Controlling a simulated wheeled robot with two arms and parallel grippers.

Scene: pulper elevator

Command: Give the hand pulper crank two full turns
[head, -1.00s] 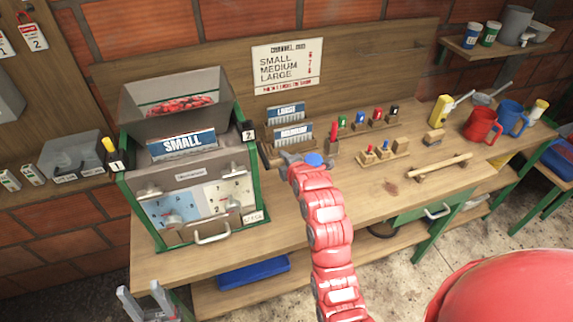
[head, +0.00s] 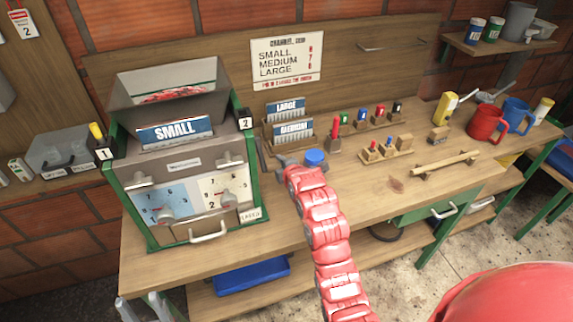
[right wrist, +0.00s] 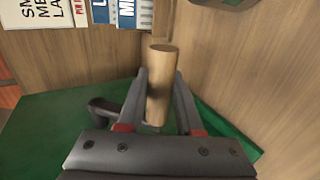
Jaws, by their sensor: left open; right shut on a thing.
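The hand pulper (head: 186,168) is a grey box in a green frame with an open hopper (head: 135,105) on top, red cherries inside, and a SMALL plate on its front. My right gripper (head: 268,158) is at the pulper's right side, its fingers small and partly hidden by my red arm. In the right wrist view my right gripper (right wrist: 161,74) is shut on the wooden crank handle (right wrist: 158,58), with a finger on either side. The green side of the pulper lies behind it. My left gripper (head: 142,306) is open and empty at the bottom left, below the bench.
LARGE and MEDIUM plates stand in a rack (head: 272,143) right of the pulper. Small coloured tools, a wooden bar (head: 445,164), a red jug (head: 485,123) and a blue jug (head: 515,115) are further right. A blue tray (head: 252,274) is on the lower shelf.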

